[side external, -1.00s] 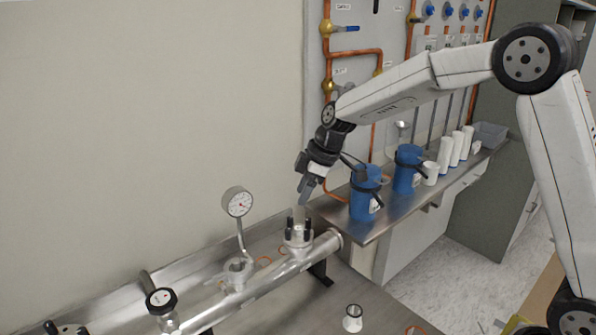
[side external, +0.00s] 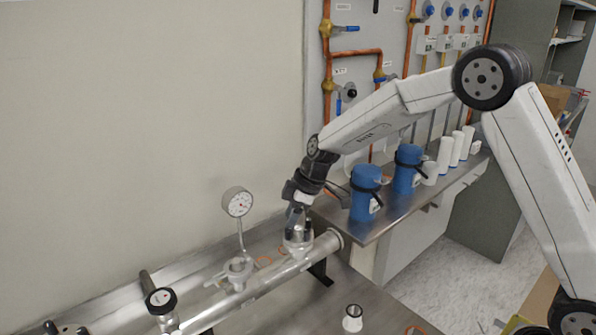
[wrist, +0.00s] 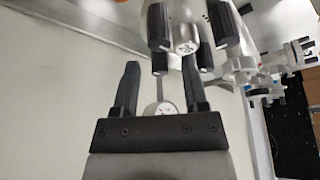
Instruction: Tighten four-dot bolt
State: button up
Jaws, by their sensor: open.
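The port fitting (side external: 298,243) on the steel pipe carries several upright black bolts. In the wrist view, black bolt heads (wrist: 221,24) ring a small metal cylinder (wrist: 186,40) with marks on top. I cannot read any dots on the bolts, so I cannot tell which is the four-dot bolt. My gripper (side external: 297,212) is low over the fitting, tilted, among the bolt tops. Contact cannot be made out.
A dial gauge (side external: 238,202) on a bent stem stands left of the fitting. A black-capped valve (side external: 161,300) is farther left on the pipe. Blue canisters (side external: 365,193) stand on the shelf at right. A small white cup (side external: 352,318) is on the bench front.

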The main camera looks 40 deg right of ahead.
grip_shut()
jog(key=shift+m, duration=0.6)
jog(key=shift+m+t+h, duration=0.5)
jog(key=shift+m+h, duration=0.2)
jog(key=shift+m, duration=0.9)
jog(key=shift+a+m+t+h, duration=0.15)
jog(key=shift+m+h, duration=0.3)
jog(key=shift+m, duration=0.7)
jog(key=shift+m+t+h, duration=0.15)
jog(key=shift+m+h, duration=0.3)
jog(key=shift+m, duration=0.7)
jog(key=shift+a+m+h, duration=0.1)
jog(key=shift+m+h, duration=0.7)
jog(key=shift+m, duration=1.5)
jog(key=shift+m+g+h, duration=0.4)
jog(key=shift+m+h, duration=0.4)
jog(key=shift+m, duration=1.4)
